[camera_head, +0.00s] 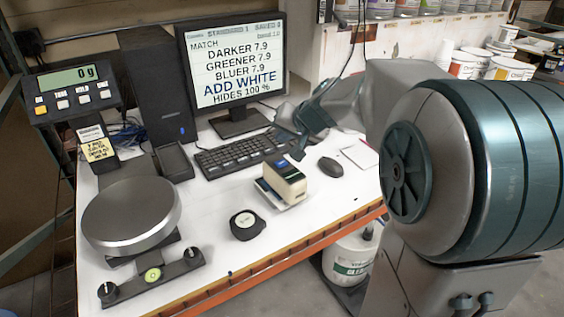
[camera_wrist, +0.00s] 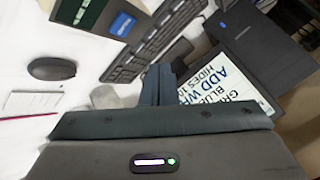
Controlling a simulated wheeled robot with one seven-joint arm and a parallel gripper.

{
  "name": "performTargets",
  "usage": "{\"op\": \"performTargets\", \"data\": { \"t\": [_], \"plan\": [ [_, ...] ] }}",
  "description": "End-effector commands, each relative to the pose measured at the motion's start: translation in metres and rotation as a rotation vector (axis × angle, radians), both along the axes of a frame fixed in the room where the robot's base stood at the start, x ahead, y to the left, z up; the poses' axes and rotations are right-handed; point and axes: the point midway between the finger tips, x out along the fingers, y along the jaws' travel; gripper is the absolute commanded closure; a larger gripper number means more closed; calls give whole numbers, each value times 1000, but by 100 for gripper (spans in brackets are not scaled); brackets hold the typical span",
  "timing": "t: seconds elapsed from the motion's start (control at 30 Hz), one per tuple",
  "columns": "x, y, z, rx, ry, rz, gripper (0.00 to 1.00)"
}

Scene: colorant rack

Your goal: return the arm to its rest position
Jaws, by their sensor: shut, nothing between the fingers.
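My gripper (camera_head: 297,154) is shut and empty. It hangs over the white table (camera_head: 330,200), just behind the small beige box-like device with a screen (camera_head: 287,180). In the wrist view its two fingers (camera_wrist: 158,84) are together, pointing towards the keyboard and the monitor. My arm reaches in from the right of the head view, and its large teal and grey links cover much of that side. I cannot tell from these views whether the fingertips touch anything.
A keyboard (camera_head: 235,155), monitor (camera_head: 234,62) and mouse (camera_head: 331,166) surround my gripper. A round scale (camera_head: 131,212) stands at left, its display (camera_head: 73,76) behind. A black tape-measure-like disc (camera_head: 246,225) lies near the front. Paint tubs (camera_head: 508,69) stand at right.

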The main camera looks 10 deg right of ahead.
Motion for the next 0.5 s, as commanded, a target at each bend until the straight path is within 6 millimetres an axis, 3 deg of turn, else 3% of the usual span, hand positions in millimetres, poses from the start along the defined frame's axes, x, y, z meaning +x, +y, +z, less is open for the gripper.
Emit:
{"op": "performTargets", "data": {
  "t": [0.17,0.27,0.37,0.5],
  "plan": [
    [-1,1,0,-2,2,2,100],
    [-14,6,-1,-18,18,25,100],
    [-47,18,-7,-66,65,80,100],
    [-118,29,-24,-179,170,174,100]
  ]
}}
